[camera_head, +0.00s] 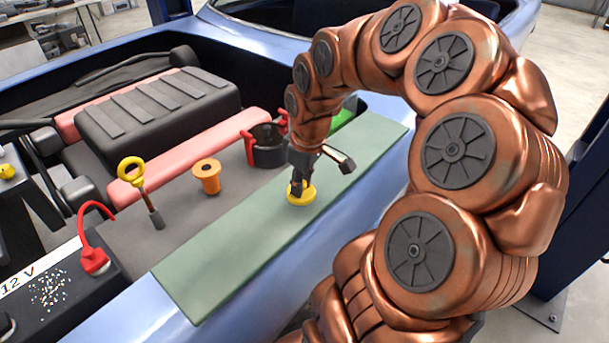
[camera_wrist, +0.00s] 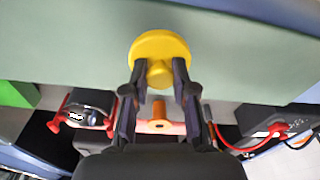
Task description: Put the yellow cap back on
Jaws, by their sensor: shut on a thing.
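The yellow cap (camera_head: 303,197) is a round disc with a knob, over the green mat. In the wrist view the cap (camera_wrist: 161,50) sits between my fingertips, its disc facing the mat. My gripper (camera_head: 299,186) is shut on the cap's knob; in the wrist view its two dark fingers (camera_wrist: 157,82) press on either side. I cannot tell whether the cap touches the mat. An orange filler neck (camera_head: 207,177) with a dark hole in its top stands to the left of my gripper in the head view; it also shows behind the fingers in the wrist view (camera_wrist: 159,113).
The green mat (camera_head: 240,235) lies along the car's edge. A yellow-ringed dipstick (camera_head: 133,172), a black reservoir with red clamps (camera_head: 267,147) and a 12 V battery (camera_head: 65,290) with a red lead surround the orange neck. A black engine cover (camera_head: 155,115) rises behind.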

